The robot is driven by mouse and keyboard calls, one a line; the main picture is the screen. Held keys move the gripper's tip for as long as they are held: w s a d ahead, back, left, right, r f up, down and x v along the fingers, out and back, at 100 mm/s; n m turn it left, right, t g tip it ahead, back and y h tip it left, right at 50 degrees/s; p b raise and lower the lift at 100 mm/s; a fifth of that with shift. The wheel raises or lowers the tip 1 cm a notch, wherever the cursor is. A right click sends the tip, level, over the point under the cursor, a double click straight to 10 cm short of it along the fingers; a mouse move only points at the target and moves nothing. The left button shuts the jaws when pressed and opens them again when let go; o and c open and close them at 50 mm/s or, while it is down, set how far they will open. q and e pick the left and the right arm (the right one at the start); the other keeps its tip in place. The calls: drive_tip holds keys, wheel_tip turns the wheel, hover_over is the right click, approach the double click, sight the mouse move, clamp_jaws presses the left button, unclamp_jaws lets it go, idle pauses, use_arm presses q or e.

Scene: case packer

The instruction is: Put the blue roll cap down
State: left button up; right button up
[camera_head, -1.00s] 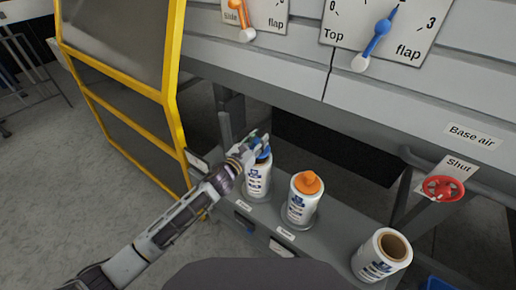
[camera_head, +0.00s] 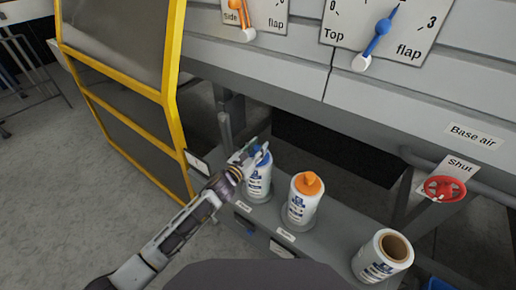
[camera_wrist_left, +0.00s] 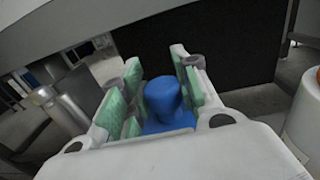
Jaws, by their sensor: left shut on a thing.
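The blue roll cap (camera_wrist_left: 165,104) stands between the green-padded fingers of my left gripper (camera_wrist_left: 158,92), which is shut on it. In the head view my left gripper (camera_head: 252,153) is at the top of the left white roll (camera_head: 258,186). A bit of the blue cap (camera_head: 264,158) shows there beside the fingers. I cannot tell whether the cap rests on the roll or is just above it. My right gripper is not in view.
A roll with an orange cap (camera_head: 303,207) stands to the right, and an uncapped roll (camera_head: 374,263) farther right, all on a grey shelf (camera_head: 335,228). A red valve wheel (camera_head: 444,188) is at the right. A yellow-framed guard (camera_head: 172,90) stands at the left.

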use_arm(q)
drive_tip(key=shift+f, duration=0.1)
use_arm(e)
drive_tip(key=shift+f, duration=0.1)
use_arm(q)
drive_tip(key=o, duration=1.1)
drive_tip(key=shift+c, duration=0.2)
drive_tip(key=shift+o, duration=0.2)
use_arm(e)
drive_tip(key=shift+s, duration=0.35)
use_arm(q)
drive_tip(key=shift+v, duration=3.35)
drive_tip(key=shift+b+v, duration=0.55)
drive_tip(key=shift+v, duration=2.1)
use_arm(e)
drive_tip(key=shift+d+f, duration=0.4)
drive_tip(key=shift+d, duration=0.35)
